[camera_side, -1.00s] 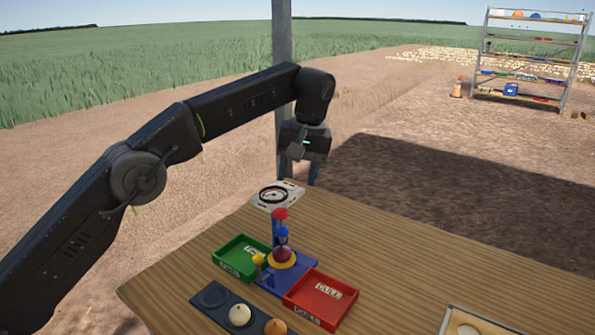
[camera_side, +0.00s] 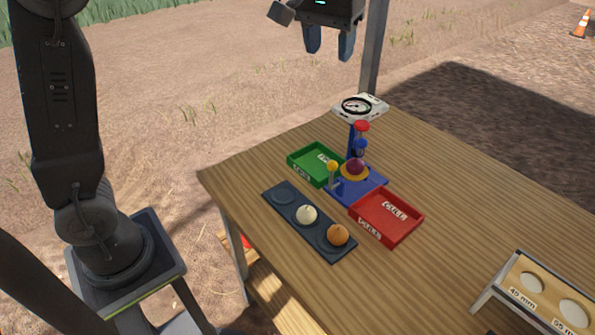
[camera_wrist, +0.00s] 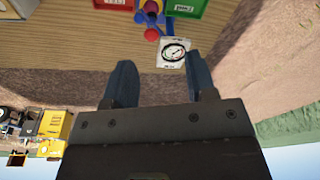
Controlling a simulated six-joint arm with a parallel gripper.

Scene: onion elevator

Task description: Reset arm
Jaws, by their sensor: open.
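My gripper (camera_side: 329,42) is high above the far side of the table in the side view, with its two blue fingers pointing down, apart and empty. In the wrist view the open fingers (camera_wrist: 161,85) show with nothing between them. A red-purple onion (camera_side: 355,168) sits on the blue stand (camera_side: 362,187). A white dial gauge (camera_side: 361,106) stands behind it and also shows in the wrist view (camera_wrist: 173,52). A dark tray (camera_side: 275,196) holds a white onion (camera_side: 306,214) and an orange-brown onion (camera_side: 338,235); its left hollow is empty.
A green tray (camera_side: 302,161) and a red CULL tray (camera_side: 386,217) flank the stand. A sizing board (camera_side: 541,291) with round holes stands at the front right. A post (camera_side: 374,55) rises behind the table. The air around my gripper looks clear.

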